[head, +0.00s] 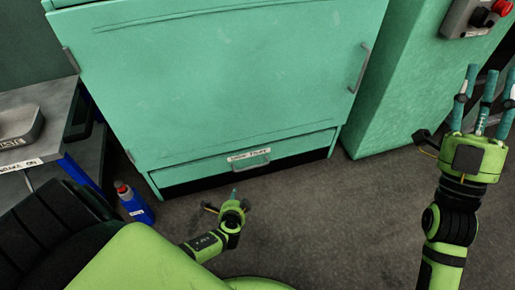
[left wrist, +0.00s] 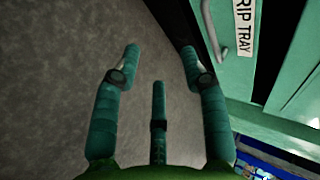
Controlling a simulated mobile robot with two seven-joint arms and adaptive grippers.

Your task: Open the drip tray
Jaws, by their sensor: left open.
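The drip tray (head: 215,166) is a shallow green drawer low on the press front, flush with the panel and shut. It has a white label (head: 249,154) and a small metal bar handle (head: 252,165). In the left wrist view the label (left wrist: 243,25) reads "RIP TRAY", cut off at the top, with the handle (left wrist: 225,40) beside it. My left gripper (head: 234,194) is open and empty, below and in front of the handle, not touching it. In the left wrist view its teal fingers (left wrist: 160,62) are spread. My right gripper (head: 487,82) is raised at the far right, fingers spread and empty.
A large green press door (head: 220,80) with a side handle (head: 360,68) is above the tray. A blue bottle with a red cap (head: 137,205) stands on the floor at left, near a grey table (head: 55,125). The floor (head: 330,215) before the press is clear.

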